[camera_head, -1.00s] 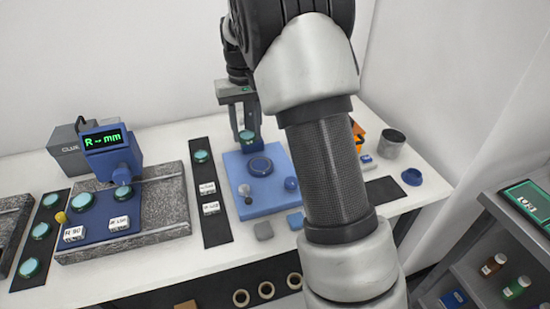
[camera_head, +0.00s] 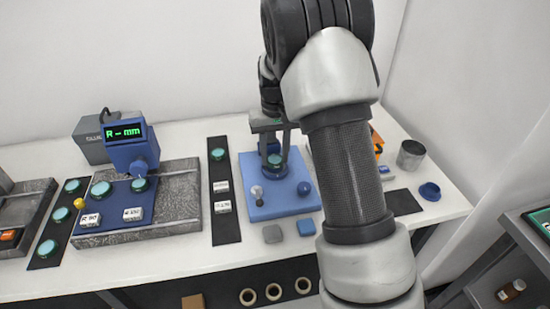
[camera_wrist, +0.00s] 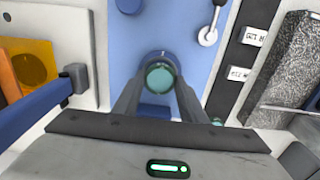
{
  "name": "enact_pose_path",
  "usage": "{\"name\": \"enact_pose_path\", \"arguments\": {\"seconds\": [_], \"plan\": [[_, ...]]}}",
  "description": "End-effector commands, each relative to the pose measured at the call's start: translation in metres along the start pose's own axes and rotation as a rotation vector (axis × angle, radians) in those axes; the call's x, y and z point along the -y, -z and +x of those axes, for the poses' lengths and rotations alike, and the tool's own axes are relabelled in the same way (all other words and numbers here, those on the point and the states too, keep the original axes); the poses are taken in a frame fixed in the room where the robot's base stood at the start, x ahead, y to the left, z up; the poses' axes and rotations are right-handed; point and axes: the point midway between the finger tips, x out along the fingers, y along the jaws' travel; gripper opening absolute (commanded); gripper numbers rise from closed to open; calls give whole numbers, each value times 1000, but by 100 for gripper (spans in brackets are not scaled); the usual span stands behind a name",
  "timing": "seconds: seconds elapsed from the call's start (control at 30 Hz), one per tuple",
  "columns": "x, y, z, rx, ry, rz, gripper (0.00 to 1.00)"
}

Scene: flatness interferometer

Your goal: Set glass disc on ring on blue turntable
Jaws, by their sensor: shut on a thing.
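My gripper (camera_head: 275,160) is shut on the glass disc (camera_wrist: 160,75), a small teal-green disc. The disc also shows between the fingertips in the head view (camera_head: 274,160). In the wrist view it sits over the dark blue turntable (camera_wrist: 158,55), hiding most of it and its ring. The turntable stands on a light blue base plate (camera_head: 262,207). I cannot tell whether the disc touches the ring or is just above it.
A silver-knobbed lever (camera_wrist: 208,37) and a blue knob (camera_head: 304,188) stand on the base plate. A dark strip (camera_head: 226,230) with another green disc (camera_head: 218,154) and labelled blocks lies left. A metal cup (camera_head: 411,154) and blue dish (camera_head: 430,191) are at right.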

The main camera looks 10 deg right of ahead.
Motion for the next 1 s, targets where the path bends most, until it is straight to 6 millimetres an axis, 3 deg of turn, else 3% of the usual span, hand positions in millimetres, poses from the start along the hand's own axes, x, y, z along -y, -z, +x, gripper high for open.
{"name": "enact_pose_path", "arguments": {"seconds": [0.1, 0.83, 0.87, 0.93, 1.0], "plan": [[0, 0, 14, 0, 0, 0, 15], [0, -2, 30, 6, -1, 1, 15], [0, -2, 31, 7, -1, 1, 41], [0, -3, 32, 8, -1, 1, 53], [-1, -3, 32, 7, -2, 1, 57]]}}
